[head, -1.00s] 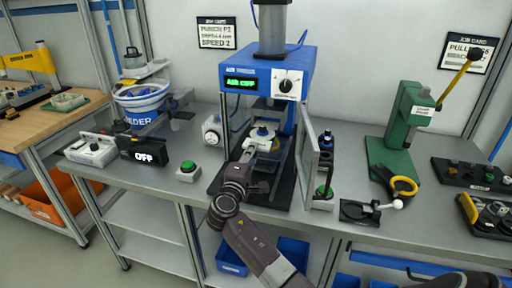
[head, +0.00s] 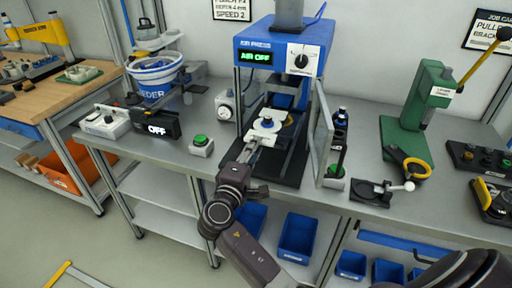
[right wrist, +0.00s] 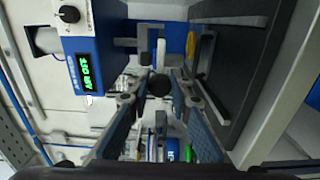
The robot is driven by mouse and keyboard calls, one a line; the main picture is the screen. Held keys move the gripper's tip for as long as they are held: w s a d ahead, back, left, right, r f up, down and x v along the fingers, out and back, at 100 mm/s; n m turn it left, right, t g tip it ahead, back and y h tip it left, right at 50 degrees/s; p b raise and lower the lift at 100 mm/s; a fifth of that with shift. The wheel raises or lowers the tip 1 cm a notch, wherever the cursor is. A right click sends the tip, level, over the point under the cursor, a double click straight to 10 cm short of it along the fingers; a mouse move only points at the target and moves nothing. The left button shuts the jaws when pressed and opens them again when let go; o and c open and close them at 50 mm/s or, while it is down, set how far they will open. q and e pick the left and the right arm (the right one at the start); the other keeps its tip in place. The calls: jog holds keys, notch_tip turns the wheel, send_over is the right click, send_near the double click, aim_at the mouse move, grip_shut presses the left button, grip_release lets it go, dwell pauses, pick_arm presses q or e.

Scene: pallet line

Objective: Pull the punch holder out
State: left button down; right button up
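In the right wrist view a dark round knob (right wrist: 159,84) shows between the two fingertips; the rest of the holder is hard to make out there. The press display reads AIR OFF. My left gripper is not in view.
The press's open clear guard (head: 322,140) stands close to the right of the holder. A green button box (head: 201,145) and a gauge (head: 225,106) are at the left. A green lever press (head: 412,115) stands farther right.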

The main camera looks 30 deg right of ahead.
jog(key=o, duration=0.4)
jog(key=shift+s+a, duration=0.2)
jog(key=shift+a, duration=0.1)
jog(key=v, duration=1.2)
jog(key=shift+f, duration=0.1)
